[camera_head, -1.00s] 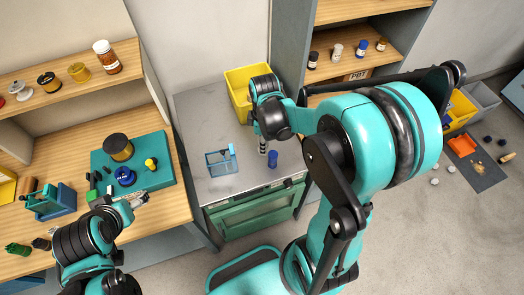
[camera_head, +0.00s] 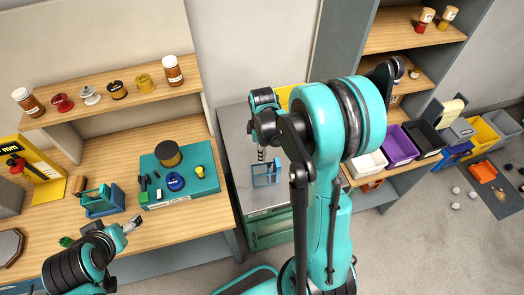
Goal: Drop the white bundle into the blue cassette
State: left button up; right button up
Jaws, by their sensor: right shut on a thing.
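A small blue open frame (camera_head: 267,173), which looks like the blue cassette, stands on the grey metal worktop (camera_head: 237,140). My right gripper (camera_head: 262,154) points down just above and behind the frame, partly covered by my own arm. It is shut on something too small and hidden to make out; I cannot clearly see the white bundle. My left gripper (camera_head: 133,222) is over the front edge of the wooden table at the left, away from the frame. Its fingers are too small to tell open from shut.
A teal board (camera_head: 205,184) with spools lies on the wooden table (camera_head: 185,228), beside a blue-green holder (camera_head: 100,200). A yellow bin (camera_head: 284,96) stands behind my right arm. White (camera_head: 368,165), purple (camera_head: 398,147) and black (camera_head: 424,136) bins sit on the right shelf.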

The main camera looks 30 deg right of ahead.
notch_tip(320, 180, down, 8)
jog(key=b, duration=0.6)
jog(key=shift+f, duration=0.25)
dwell(0.4)
jog(key=o, duration=1.5)
jog(key=shift+r, duration=0.1)
jog(key=shift+r+p, duration=2.8)
jog(key=shift+r, duration=1.2)
